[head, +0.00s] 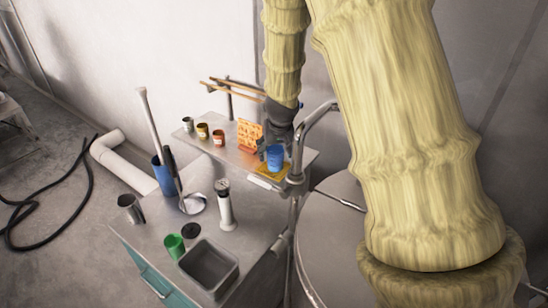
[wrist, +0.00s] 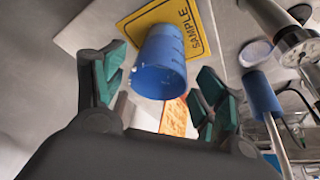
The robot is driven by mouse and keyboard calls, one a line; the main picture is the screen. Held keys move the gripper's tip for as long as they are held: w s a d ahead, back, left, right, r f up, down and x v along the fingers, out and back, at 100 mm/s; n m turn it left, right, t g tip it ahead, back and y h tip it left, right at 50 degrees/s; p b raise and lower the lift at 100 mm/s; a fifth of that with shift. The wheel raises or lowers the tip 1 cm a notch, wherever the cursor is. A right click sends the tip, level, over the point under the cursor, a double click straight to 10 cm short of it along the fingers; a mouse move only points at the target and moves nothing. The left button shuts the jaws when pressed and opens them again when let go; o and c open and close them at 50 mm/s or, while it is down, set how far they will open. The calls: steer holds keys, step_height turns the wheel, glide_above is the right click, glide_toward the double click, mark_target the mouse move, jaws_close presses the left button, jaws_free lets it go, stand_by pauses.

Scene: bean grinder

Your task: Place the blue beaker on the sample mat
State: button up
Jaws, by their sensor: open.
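The blue beaker (head: 275,156) stands on the yellow sample mat (head: 268,173) near the right end of the raised shelf in the head view. In the wrist view the blue beaker (wrist: 160,62) is on the yellow mat (wrist: 195,42), whose black "SAMPLE" lettering shows beside it. My gripper (head: 268,148) is at the beaker in the head view, partly hidden by its own wrist. In the wrist view my gripper (wrist: 158,95) is open, with green-padded fingers spread on both sides of the beaker and gaps visible between them.
An orange perforated holder (head: 249,134) stands behind the beaker, with several small cups (head: 203,131) to its left. A curved metal pipe (head: 312,125) rises close on the right.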

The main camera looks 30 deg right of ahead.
steer(key=b+v, duration=0.1)
steer(key=v, duration=0.6)
steer(key=shift+s+r, duration=0.15)
steer(key=shift+r, duration=0.05)
